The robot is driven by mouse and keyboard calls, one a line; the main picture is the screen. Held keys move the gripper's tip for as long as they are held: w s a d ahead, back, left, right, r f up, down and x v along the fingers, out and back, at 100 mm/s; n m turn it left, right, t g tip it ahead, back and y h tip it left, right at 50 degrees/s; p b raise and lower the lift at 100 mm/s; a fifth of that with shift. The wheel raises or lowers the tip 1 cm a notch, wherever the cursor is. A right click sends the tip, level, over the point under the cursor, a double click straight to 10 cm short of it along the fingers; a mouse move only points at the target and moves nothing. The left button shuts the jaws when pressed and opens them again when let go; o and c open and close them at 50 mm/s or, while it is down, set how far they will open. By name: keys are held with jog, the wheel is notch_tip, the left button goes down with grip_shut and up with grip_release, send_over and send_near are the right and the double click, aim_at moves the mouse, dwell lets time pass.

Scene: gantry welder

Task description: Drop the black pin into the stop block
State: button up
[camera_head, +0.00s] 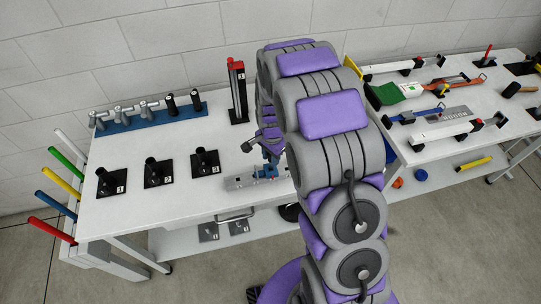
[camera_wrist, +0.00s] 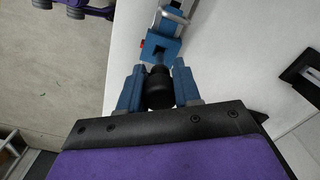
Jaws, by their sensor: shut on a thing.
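My gripper (camera_wrist: 158,88) is shut on the black pin (camera_wrist: 159,94), which sits between its two blue fingers in the wrist view. The pin's narrower end points toward the blue stop block (camera_wrist: 161,48), just beyond the fingertips. I cannot tell whether the pin touches the block or enters it. In the head view the blue block (camera_head: 266,172) sits on a grey rail (camera_head: 238,183) near the table's front edge. My gripper (camera_head: 270,151) is just above it there, partly hidden by my arm, and the pin cannot be made out.
Three numbered black stands (camera_head: 157,172) stand left on the white table (camera_head: 130,215). Behind them is a blue rack (camera_head: 178,113) with grey and black pieces. A tall red-topped black stand (camera_head: 238,95) rises at the back. A second table (camera_head: 410,155) with parts is at right.

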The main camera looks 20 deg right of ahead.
jog(key=shift+f, duration=0.15)
jog(key=shift+f, duration=2.2)
jog(key=shift+r, duration=0.1)
jog(key=shift+f, duration=0.2)
jog(key=shift+r+p, duration=0.3)
jog(key=shift+p, duration=0.25)
dwell(1.4)
jog(key=shift+f, duration=0.3)
jog(key=shift+r, duration=0.3)
dwell(0.3)
